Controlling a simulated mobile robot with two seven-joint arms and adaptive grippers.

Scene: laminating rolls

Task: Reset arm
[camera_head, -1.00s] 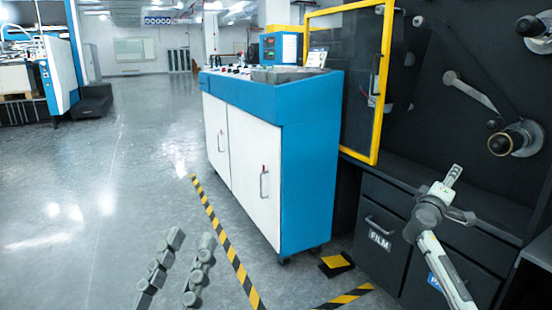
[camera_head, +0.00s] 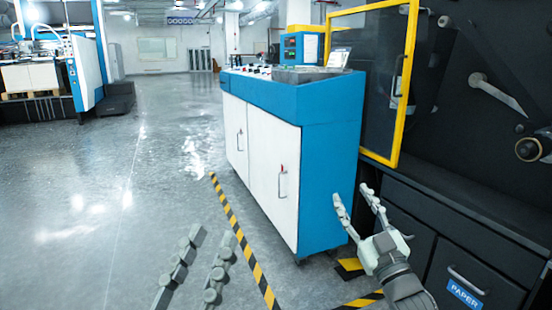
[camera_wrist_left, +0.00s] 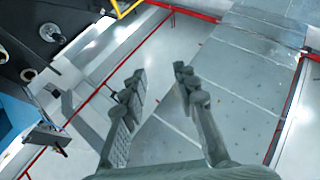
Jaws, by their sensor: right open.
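My left gripper (camera_head: 203,262) is at the bottom of the head view, above the grey floor. Its two fingers stand apart with nothing between them; the left wrist view also shows the left gripper (camera_wrist_left: 157,88) open and empty. My right gripper (camera_head: 360,208) is at the lower right, in front of the blue cabinet's right side and the dark machine. Its fingers point up and to the left, apart, with nothing between them.
A blue and white control cabinet (camera_head: 272,165) stands in the middle. Right of it are a yellow-framed door (camera_head: 397,95) and a dark machine with a PAPER drawer (camera_head: 470,280). Yellow-black tape (camera_head: 240,235) marks the floor. Open floor (camera_head: 150,180) lies on the left.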

